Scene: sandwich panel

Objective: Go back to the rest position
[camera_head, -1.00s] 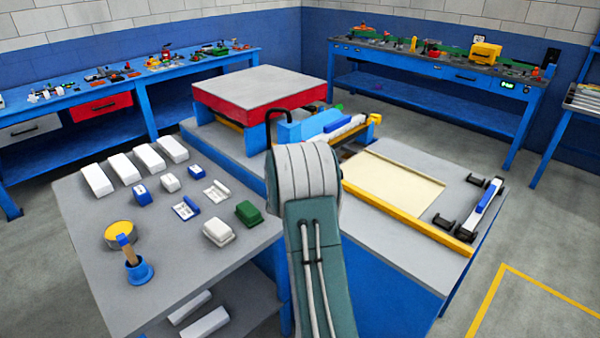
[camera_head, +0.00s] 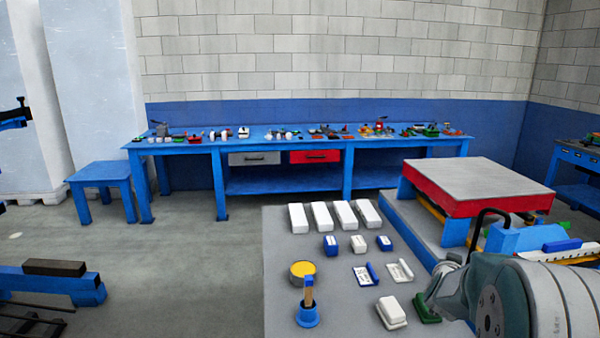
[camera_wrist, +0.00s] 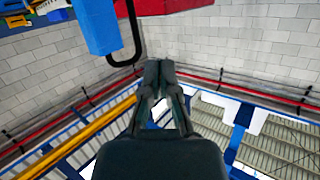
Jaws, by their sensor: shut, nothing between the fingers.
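My gripper (camera_wrist: 158,82) shows in the wrist view with its dark fingertips together and nothing between them. Behind it are the white block wall, red pipes and roof beams. In the head view my arm fills the lower right corner, and the gripper itself is not visible there. The grey worktable (camera_head: 330,265) is left of my arm. A press with a red frame and a grey top plate (camera_head: 480,178) stands behind my arm. In the wrist view a blue part with a black hooked bar (camera_wrist: 135,45) is at the upper left of the gripper.
White blocks (camera_head: 333,215), small blue and white parts (camera_head: 365,273), a yellow tin (camera_head: 302,270) and a brush in a blue holder (camera_head: 308,312) are on the worktable. A long blue bench (camera_head: 290,138) lines the back wall. A blue stool (camera_head: 100,172) stands left. Floor between is clear.

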